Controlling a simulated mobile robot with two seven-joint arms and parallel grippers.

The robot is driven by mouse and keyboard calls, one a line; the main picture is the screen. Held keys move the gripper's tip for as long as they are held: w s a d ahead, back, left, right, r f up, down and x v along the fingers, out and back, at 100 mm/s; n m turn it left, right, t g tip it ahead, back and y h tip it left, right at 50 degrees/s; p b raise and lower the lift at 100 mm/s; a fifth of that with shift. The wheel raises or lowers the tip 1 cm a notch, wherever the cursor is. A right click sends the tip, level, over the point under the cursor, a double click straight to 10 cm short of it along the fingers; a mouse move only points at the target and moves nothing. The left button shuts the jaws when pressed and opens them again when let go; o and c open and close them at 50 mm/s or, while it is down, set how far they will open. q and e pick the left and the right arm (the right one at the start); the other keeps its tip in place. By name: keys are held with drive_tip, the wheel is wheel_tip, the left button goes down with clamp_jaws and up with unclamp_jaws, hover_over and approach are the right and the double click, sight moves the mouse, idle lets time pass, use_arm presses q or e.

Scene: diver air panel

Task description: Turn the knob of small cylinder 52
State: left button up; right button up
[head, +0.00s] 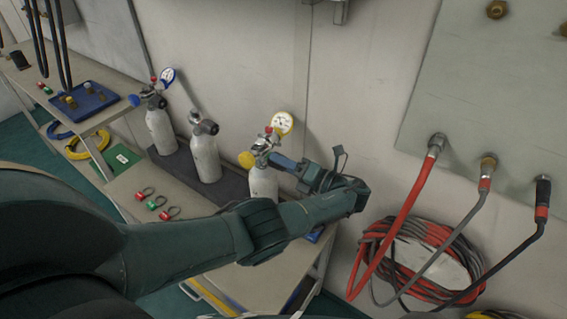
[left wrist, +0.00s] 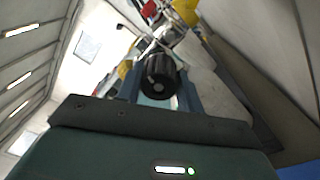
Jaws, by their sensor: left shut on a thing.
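Several small grey-white cylinders stand in a row on the bench: a left one (head: 161,132), a middle one (head: 205,157) and a right one (head: 263,183). No number is readable on them. The right cylinder has a yellow knob (head: 246,160) on its left and a yellow-rimmed gauge (head: 281,123) on top. My left gripper (head: 283,163) reaches the right side of this cylinder's valve. In the left wrist view, its blue fingers are shut on a ribbed black knob (left wrist: 158,76), one on each side. In the head view the gripper hides this knob. My right gripper is not in view.
A blue tray (head: 88,101) sits on the left table. Hoses (head: 408,215) hang from the wall panel at right, above a coiled red hose (head: 440,243). The wall is close behind the cylinders.

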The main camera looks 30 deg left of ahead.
use_arm(q)
drive_tip(key=m, duration=0.5)
drive_tip(key=shift+m, duration=0.4)
drive_tip(key=shift+m+t, duration=0.3)
drive_tip(key=shift+m, duration=1.9)
drive_tip(key=o, duration=1)
